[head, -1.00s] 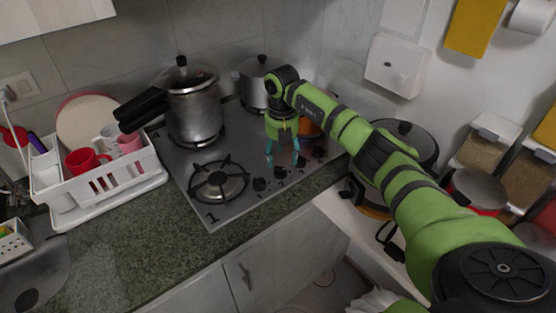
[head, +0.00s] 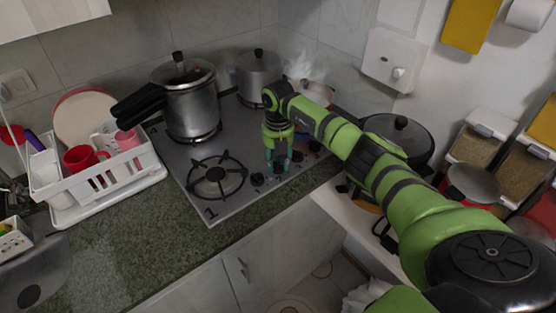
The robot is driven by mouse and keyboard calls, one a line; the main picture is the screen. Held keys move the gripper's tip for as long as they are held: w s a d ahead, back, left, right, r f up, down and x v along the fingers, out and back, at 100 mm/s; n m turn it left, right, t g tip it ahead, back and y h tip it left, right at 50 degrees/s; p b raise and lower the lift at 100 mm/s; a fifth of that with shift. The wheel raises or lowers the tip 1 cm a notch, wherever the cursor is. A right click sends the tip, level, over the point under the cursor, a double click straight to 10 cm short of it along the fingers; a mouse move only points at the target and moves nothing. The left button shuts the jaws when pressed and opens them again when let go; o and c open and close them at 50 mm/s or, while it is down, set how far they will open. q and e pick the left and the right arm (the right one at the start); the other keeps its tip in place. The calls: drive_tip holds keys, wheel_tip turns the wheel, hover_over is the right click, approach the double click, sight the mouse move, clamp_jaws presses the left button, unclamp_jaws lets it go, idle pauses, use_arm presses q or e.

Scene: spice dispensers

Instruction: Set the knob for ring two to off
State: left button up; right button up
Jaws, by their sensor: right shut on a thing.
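The steel gas hob (head: 232,150) has a row of black knobs along its front right edge. My right gripper (head: 279,169) points down at this row, its teal fingers shut around the second knob from the left (head: 279,168). That knob is mostly hidden between the fingers, so its setting cannot be read. The first knob (head: 257,180) is clear to the left of the fingers, and another knob (head: 298,157) is to the right. The front-left burner (head: 217,178), beside a printed 1, is bare and shows no flame. My left gripper is out of view.
A pressure cooker (head: 190,104) stands on the back-left burner, its black handle pointing left. A steel pot (head: 259,74) stands behind. White vapour (head: 304,66) shows near the back corner. A white dish rack (head: 95,175) is at the left; the front counter (head: 150,230) is clear.

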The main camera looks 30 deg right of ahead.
drive_tip(key=shift+f+n+b, duration=0.1)
drive_tip(key=shift+n+b, duration=0.8)
drive_tip(key=shift+n, duration=0.4)
drive_tip(key=n+b, duration=0.2)
drive_tip(key=n, duration=0.2)
drive_tip(key=n+b, duration=0.2)
drive_tip(key=n, duration=0.2)
drive_tip(key=n+b, duration=0.1)
drive_tip(key=n, duration=0.2)
drive_tip(key=shift+n, duration=0.4)
drive_tip(key=n+b, duration=0.1)
drive_tip(key=n, duration=0.2)
drive_tip(key=n+b, duration=0.1)
drive_tip(key=n, duration=0.7)
drive_tip(key=shift+n+b, duration=0.3)
drive_tip(key=shift+b, duration=0.1)
drive_tip(key=shift+n, duration=1.9)
